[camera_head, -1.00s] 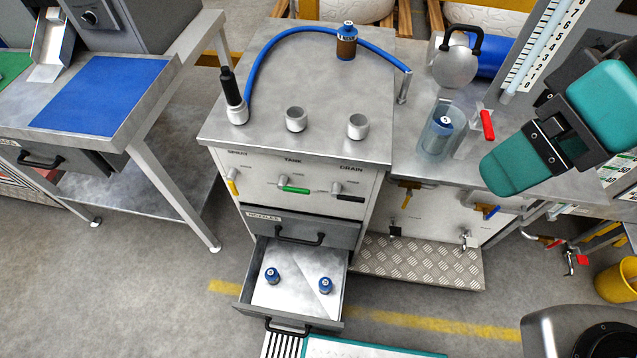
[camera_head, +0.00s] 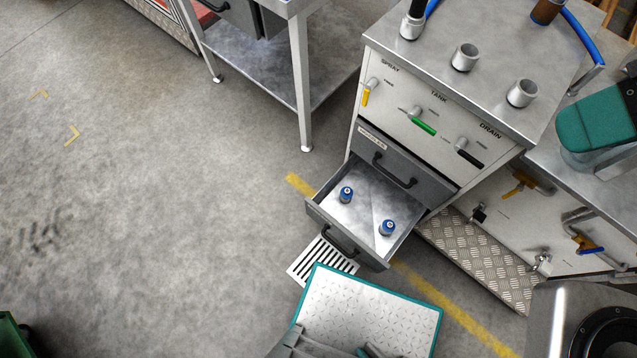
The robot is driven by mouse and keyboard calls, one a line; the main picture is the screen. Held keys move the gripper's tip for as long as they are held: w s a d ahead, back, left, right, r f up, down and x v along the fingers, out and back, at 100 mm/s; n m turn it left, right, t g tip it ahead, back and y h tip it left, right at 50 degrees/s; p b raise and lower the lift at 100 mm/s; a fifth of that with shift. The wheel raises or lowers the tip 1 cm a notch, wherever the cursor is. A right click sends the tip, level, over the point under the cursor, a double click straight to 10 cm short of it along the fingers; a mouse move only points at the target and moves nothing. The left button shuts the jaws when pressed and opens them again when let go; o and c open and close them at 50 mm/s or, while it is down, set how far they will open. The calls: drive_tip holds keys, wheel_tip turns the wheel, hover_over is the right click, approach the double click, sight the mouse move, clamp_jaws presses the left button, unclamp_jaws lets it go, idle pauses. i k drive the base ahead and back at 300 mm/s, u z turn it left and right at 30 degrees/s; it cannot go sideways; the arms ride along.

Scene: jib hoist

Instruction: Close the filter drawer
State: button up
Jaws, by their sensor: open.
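The open lower drawer (camera_head: 350,228) sticks out of the grey cabinet (camera_head: 425,125), well extended, with a black handle (camera_head: 340,243) on its front. Two small blue-capped cylinders stand upright in it, one at the left (camera_head: 346,194) and one at the right (camera_head: 387,228). The drawer above it (camera_head: 410,172), labelled NOZZLES, is shut. No label shows on the open drawer. My gripper is not in view.
A floor grate (camera_head: 322,262) lies by the drawer front. Yellow, green and black valve levers sit on the cabinet front. A tread-plate step (camera_head: 480,260) lies right of the drawer. A bench leg (camera_head: 303,85) stands to its left.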

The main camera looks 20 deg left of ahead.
sight(376, 199)
drive_tip(key=u, duration=0.85)
drive_tip(key=k, duration=1.4)
drive_tip(key=u, duration=0.7)
drive_tip(key=k, duration=0.95)
drive_tip(key=z, duration=0.6)
drive_tip(key=i, duration=1.55)
drive_tip(key=u, duration=0.75)
